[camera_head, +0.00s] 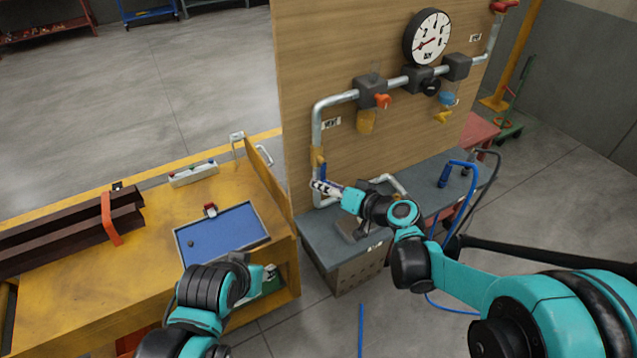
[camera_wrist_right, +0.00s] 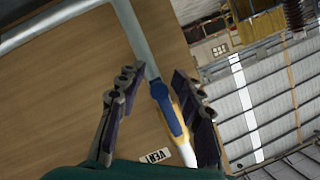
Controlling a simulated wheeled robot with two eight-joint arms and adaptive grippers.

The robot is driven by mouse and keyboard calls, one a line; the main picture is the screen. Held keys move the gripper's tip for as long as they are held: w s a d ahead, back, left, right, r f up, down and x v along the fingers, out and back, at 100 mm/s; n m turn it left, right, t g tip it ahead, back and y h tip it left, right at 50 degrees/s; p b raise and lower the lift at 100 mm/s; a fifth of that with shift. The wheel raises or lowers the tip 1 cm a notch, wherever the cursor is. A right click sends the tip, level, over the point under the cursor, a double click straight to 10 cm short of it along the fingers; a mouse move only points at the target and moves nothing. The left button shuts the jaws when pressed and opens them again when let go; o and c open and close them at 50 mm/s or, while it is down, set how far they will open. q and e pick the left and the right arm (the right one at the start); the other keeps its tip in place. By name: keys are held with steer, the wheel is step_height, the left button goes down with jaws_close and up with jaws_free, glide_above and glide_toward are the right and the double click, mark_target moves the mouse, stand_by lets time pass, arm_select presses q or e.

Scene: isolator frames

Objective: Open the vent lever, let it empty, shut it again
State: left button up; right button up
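The vent valve shows in the right wrist view as a blue lever (camera_wrist_right: 165,108) lying along the pale vertical pipe, against a yellow part (camera_wrist_right: 181,98). An upside-down VENT label (camera_wrist_right: 157,157) is beside it on the wood panel. In the head view the yellow part (camera_head: 318,159) sits low on the left pipe. My right gripper (camera_head: 324,187) is at the valve; in the wrist view its fingers (camera_wrist_right: 155,88) are spread apart, one on either side of pipe and lever. Contact cannot be told. My left gripper (camera_head: 268,273) is by the yellow bench; its fingers are unclear.
A round gauge (camera_head: 427,37) with a red needle tops the pipework. An amber bowl (camera_head: 366,121) and a red knob (camera_head: 383,101) are above my right gripper. A blue tray (camera_head: 221,236) lies on the yellow bench (camera_head: 90,280). A blue hose (camera_head: 462,166) loops at the right.

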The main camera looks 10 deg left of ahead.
steer(key=v, duration=0.9)
steer(key=shift+s+d, duration=0.15)
steer(key=s+d+f+m+g+h, duration=0.1)
steer(key=s+d+f+h, duration=0.2)
steer(key=s+d+h, duration=0.2)
steer(key=s+d+f+m+g+h, duration=0.1)
steer(key=s+d+f+h, duration=0.2)
steer(key=s+d, duration=0.8)
steer(key=s+h, duration=0.1)
steer(key=h, duration=0.1)
steer(key=shift+s+d+h, duration=0.25)
steer(key=shift+h, duration=0.15)
arm_select(q)
steer(key=shift+c, duration=0.4)
arm_select(e)
steer(key=shift+f, duration=0.1)
arm_select(q)
steer(key=shift+s+d, duration=0.1)
arm_select(e)
steer(key=shift+s, duration=0.1)
